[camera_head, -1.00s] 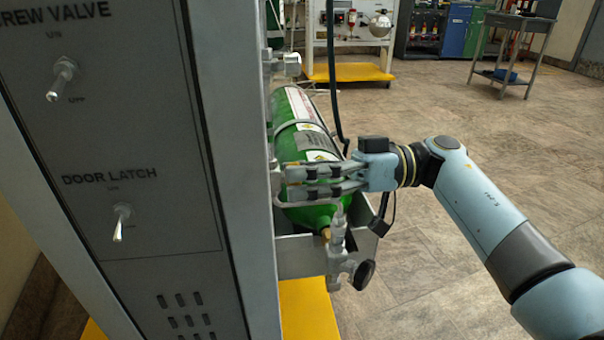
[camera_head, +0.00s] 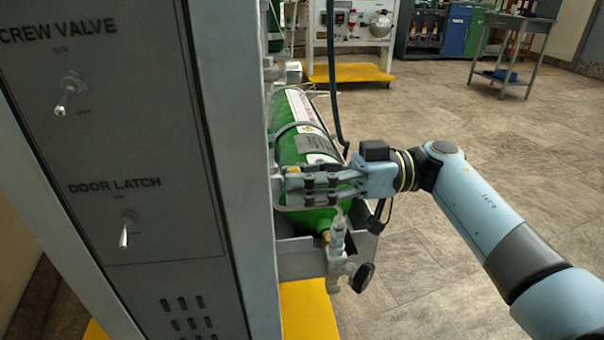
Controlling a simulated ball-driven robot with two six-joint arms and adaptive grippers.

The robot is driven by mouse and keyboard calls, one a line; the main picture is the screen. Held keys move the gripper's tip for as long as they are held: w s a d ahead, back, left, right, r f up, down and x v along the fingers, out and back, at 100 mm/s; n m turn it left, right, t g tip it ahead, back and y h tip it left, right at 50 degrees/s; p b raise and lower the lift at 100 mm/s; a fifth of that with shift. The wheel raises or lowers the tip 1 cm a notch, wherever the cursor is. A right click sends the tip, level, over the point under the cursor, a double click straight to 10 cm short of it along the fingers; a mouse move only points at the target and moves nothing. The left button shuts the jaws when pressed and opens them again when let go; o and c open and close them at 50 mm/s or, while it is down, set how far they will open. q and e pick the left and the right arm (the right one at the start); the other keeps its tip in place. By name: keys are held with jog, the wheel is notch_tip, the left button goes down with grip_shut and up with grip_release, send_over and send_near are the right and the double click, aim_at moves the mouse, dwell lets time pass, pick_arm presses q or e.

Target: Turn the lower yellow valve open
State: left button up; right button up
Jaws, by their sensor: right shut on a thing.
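My right gripper (camera_head: 286,186) reaches in from the right across the green oxygen bottle (camera_head: 292,152). Its fingertips close at the side of the grey trainer cabinet (camera_head: 217,120), on a small part mostly hidden by the fingers. My left gripper is out of view.
The cabinet front carries two toggle switches, the upper one (camera_head: 66,96) and the door latch switch (camera_head: 125,230). A yellow base plate (camera_head: 306,308) lies below. A dark hose (camera_head: 335,80) hangs behind my gripper.

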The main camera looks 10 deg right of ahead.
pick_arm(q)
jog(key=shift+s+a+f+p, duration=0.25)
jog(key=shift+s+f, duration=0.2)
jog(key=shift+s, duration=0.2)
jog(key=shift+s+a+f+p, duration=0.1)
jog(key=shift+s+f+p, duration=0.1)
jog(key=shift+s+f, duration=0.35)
pick_arm(e)
jog(key=shift+n, duration=2.4)
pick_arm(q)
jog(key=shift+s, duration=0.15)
pick_arm(e)
jog(key=o, duration=1.1)
jog(key=shift+o, duration=0.2)
jog(key=d, duration=1.2)
